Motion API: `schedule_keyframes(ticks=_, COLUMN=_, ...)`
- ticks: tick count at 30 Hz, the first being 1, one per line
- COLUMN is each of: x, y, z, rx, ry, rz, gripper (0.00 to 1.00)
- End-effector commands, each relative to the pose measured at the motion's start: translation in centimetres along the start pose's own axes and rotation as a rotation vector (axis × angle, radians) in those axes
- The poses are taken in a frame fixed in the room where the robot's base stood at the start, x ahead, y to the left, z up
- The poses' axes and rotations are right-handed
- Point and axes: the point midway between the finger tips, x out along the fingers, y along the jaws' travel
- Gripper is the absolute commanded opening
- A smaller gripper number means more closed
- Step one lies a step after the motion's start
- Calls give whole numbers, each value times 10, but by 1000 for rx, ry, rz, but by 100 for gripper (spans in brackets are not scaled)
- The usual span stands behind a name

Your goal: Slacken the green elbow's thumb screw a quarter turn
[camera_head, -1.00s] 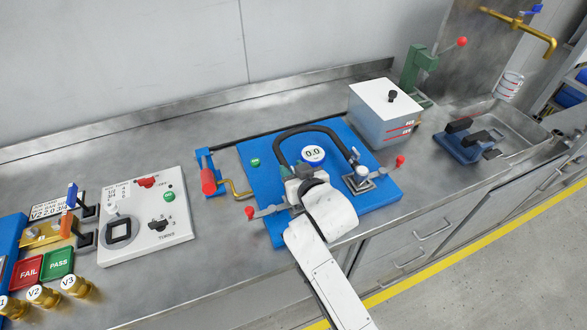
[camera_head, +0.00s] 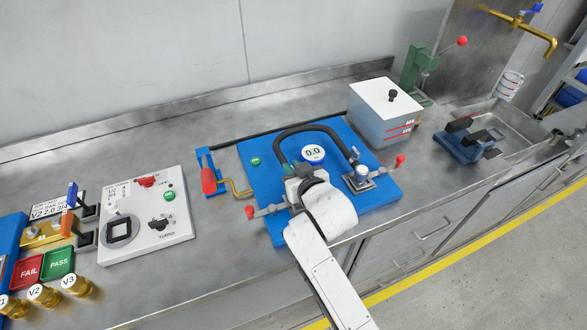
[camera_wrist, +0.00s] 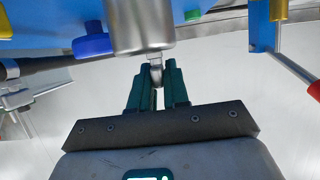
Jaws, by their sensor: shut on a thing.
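My gripper (camera_wrist: 155,88) has dark green fingers. In the wrist view they are closed on a small metal tab, the thumb screw (camera_wrist: 155,68), at the end of a grey metal cylinder (camera_wrist: 142,25). In the head view my gripper (camera_head: 300,168) is over the blue plate (camera_head: 350,205), beside the round 0.0 gauge (camera_head: 313,153); my wrist hides most of the grip. The green elbow cannot be told apart from my green fingers here.
A black hose (camera_head: 310,128) arches behind my gripper. A red-knobbed lever (camera_head: 398,162) stands right, and a red-handled clamp (camera_head: 208,180) left. A white lidded box (camera_head: 385,112) stands behind right, and a white control panel (camera_head: 150,220) left.

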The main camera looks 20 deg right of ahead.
Motion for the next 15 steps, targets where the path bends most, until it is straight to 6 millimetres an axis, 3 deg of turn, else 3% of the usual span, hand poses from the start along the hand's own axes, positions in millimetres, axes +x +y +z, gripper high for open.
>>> schedule_keyframes(ticks=15, x=-1, y=2, z=-3, rx=-69, ry=2, rz=-174, gripper=0)
